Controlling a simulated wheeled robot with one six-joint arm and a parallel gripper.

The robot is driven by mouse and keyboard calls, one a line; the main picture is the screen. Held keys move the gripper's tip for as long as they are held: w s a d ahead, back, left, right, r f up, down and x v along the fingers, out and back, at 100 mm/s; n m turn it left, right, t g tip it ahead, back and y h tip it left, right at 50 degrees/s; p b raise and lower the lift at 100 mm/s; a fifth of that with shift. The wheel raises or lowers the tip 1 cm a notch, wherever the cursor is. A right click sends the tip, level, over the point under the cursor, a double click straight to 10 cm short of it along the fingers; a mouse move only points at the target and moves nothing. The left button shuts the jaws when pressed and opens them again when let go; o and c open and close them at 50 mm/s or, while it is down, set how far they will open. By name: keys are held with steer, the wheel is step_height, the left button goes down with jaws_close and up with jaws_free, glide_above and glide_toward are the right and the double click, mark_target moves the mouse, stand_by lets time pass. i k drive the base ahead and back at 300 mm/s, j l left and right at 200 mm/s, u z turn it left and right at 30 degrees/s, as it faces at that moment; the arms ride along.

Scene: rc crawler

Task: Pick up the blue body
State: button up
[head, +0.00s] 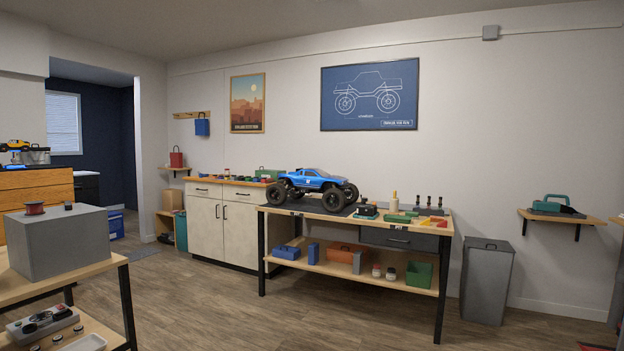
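The blue body (312,178) is a truck-shaped shell with dark windows. It sits on top of a crawler chassis with large black tyres (334,201). The crawler stands on the left part of the wooden workbench (400,222) across the room, on a dark mat. I cannot tell how the body is fixed to the chassis. My gripper does not show in this view.
Other parts and tools lie to the right of the crawler. A grey bin (487,281) stands right of the bench. A nearer table (95,268) with a grey block (62,244) fills the lower left. The wooden floor (215,310) between is clear.

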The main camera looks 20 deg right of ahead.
mark_target(312, 177)
steer(key=i+l+z, duration=0.6)
steer(key=i+z, duration=0.25)
steer(key=i+l+z, duration=0.15)
steer(key=i+z, duration=0.25)
steer(key=i+l+u, duration=0.2)
steer(key=i, duration=0.45)
steer(key=i+l+u, duration=0.15)
steer(key=i, duration=0.5)
steer(key=i+j+u, duration=0.25)
steer(key=i+u, duration=0.15)
steer(key=i, duration=0.25)
steer(key=i+u, duration=0.45)
steer(key=i, duration=0.25)
steer(key=i+l+u, duration=0.15)
steer(key=i+u, duration=0.25)
steer(key=i, duration=0.3)
steer(key=i+z, duration=0.1)
steer(key=i, duration=0.45)
steer(key=i+j+z, duration=0.1)
steer(key=i, duration=0.45)
steer(key=i+j+z, duration=0.1)
steer(key=i+j, duration=0.15)
steer(key=i, duration=0.35)
steer(key=i+j+z, duration=0.1)
steer(key=i+z, duration=0.35)
steer(key=i, duration=0.05)
